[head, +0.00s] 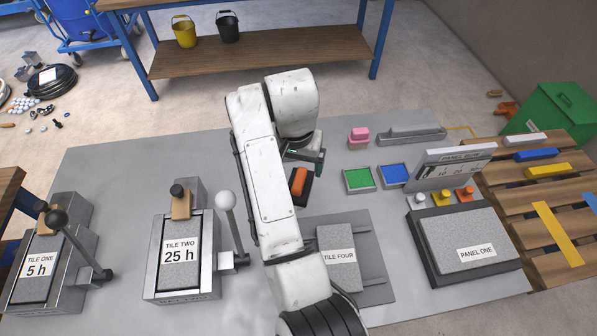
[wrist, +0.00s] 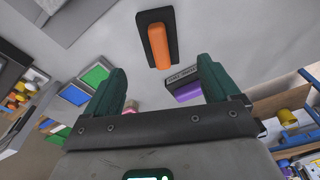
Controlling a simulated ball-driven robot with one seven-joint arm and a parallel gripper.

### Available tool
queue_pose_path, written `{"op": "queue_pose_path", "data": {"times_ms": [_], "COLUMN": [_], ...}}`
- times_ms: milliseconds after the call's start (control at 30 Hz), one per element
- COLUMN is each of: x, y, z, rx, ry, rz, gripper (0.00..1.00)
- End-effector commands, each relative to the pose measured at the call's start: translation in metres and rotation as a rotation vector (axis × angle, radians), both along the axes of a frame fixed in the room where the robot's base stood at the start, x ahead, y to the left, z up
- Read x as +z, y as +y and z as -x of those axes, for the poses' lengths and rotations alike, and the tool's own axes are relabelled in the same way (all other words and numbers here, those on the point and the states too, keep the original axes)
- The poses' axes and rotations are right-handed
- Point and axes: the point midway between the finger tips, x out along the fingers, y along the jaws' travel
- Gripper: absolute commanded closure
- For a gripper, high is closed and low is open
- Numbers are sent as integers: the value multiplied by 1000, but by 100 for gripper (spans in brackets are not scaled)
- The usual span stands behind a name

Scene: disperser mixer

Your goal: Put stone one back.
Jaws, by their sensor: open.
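No label reading stone one is legible in either view, so I cannot tell which thing it is. An orange block (head: 299,181) on a dark base lies on the grey table just below my gripper (head: 312,163) in the head view, partly hidden by my arm. It also shows in the wrist view (wrist: 158,46), beyond the fingertips and apart from them. My gripper (wrist: 162,70) is open, with its green fingers wide apart and nothing between them. A purple block (wrist: 188,92) with a dark labelled piece shows between the fingers, near the right one.
Green (head: 359,179) and blue (head: 395,175) trays, a pink block (head: 359,134) and a grey holder (head: 411,134) stand right of my gripper. Panel one (head: 470,245) and tile four (head: 338,250) lie nearer. Lever presses with tile one (head: 39,265) and tile two (head: 180,257) stand left.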

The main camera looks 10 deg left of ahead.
Motion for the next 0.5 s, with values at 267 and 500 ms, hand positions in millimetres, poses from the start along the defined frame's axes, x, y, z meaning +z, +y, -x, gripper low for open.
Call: {"op": "queue_pose_path", "data": {"times_ms": [267,500], "x": [22,22], "y": [0,0], "z": [3,3], "rx": [0,0], "ry": [0,1], "rz": [0,0], "gripper": [11,11]}}
